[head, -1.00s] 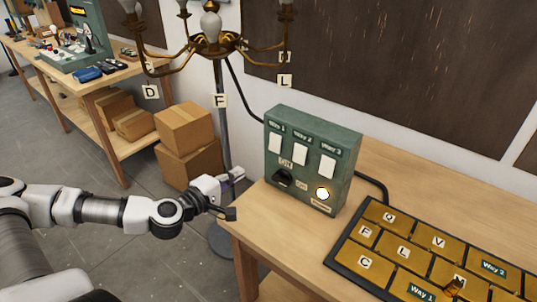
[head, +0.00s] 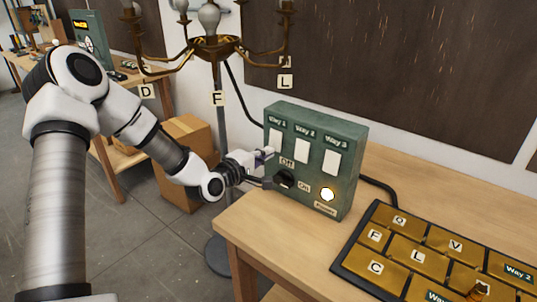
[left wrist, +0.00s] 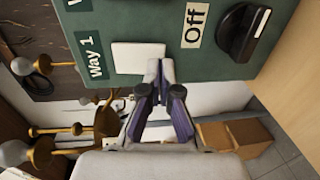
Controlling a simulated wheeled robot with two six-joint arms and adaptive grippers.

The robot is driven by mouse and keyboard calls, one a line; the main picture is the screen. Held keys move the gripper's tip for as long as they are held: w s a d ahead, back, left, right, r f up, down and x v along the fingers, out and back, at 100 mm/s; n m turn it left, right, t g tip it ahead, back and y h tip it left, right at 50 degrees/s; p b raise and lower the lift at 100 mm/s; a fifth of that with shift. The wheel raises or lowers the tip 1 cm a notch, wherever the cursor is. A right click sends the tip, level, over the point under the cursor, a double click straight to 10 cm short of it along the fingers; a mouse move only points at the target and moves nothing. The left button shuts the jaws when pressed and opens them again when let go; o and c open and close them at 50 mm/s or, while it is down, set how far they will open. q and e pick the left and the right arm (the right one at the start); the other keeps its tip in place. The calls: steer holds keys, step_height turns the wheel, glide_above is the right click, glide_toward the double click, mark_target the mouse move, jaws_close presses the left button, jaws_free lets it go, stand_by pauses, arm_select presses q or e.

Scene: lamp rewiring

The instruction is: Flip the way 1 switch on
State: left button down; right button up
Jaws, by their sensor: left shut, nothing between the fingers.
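The green switch box (head: 345,150) stands upright on the wooden bench, with three white switches under the labels Way 1, Way 2 and Way 3. The Way 1 switch (head: 275,138) is the leftmost; it also shows in the left wrist view (left wrist: 138,58), right by my fingertips. My left gripper (head: 268,155) is shut and empty at the lower edge of that switch; in the left wrist view its fingertips (left wrist: 156,66) meet there. I cannot tell whether they touch it. My right gripper is not in view.
A black rotary knob (head: 286,178) by the Off label sits below the switches, close to my gripper. The power lamp (head: 327,194) glows. A lettered gold-celled tray (head: 345,262) lies at right.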

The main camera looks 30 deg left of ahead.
arm_select(q)
steer(key=shift+w, duration=0.65)
steer(key=shift+f, duration=0.15)
